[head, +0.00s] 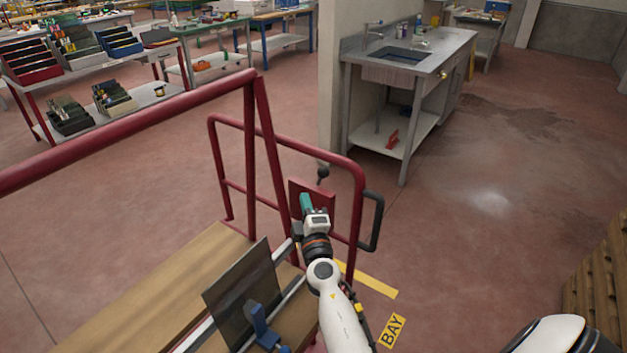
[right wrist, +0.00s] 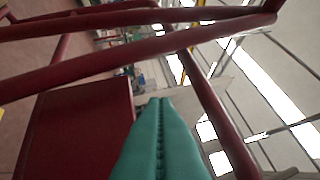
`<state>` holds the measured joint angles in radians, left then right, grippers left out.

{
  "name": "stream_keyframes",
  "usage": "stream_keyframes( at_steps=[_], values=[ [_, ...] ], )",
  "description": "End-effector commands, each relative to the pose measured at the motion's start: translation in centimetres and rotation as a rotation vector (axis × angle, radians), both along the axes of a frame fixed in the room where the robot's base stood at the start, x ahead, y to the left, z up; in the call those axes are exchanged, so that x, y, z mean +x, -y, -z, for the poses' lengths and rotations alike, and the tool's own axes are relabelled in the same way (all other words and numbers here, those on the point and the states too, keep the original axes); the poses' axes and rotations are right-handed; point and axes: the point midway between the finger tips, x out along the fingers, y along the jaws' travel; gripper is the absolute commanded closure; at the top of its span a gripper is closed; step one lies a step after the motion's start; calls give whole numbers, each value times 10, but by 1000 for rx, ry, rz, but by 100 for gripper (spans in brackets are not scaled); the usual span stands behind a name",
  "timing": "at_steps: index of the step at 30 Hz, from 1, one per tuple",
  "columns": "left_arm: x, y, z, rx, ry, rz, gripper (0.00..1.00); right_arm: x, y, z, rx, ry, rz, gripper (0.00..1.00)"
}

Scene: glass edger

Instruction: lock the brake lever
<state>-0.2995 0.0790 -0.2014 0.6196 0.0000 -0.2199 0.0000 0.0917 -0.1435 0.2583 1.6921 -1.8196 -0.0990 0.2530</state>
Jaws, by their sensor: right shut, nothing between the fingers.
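The brake lever (head: 322,174) shows in the head view as a short stalk with a dark round knob, above a dark red plate (head: 328,196) on the red tube frame. My right gripper (head: 305,200) has teal fingers and is in front of this plate, just below and left of the knob in the picture. Whether it touches the plate or lever cannot be told. In the right wrist view the teal fingers (right wrist: 160,105) are shut together with nothing between them, beside the red plate (right wrist: 80,130). The lever cannot be made out there. My left gripper is not in view.
Red rails (head: 130,118) rise around a wooden deck (head: 150,290) bearing a dark glass sheet (head: 245,295) and a blue clamp (head: 262,325). A black handle (head: 377,220) sticks out right of the frame.

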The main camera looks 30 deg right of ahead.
Motion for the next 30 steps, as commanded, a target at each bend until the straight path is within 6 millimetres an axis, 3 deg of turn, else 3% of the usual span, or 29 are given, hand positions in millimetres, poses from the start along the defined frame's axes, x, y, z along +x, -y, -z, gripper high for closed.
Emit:
stream_keyframes(
  at_steps=[14, 28, 30],
  values=[
    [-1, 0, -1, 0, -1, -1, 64, 7, 2, -4, -15, -2, -3, 100],
    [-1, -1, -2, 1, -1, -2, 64, 90, 35, -20, -17, -1, -2, 100],
    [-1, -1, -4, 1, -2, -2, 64, 90, 43, -18, -17, -5, 0, 100]
  ],
)
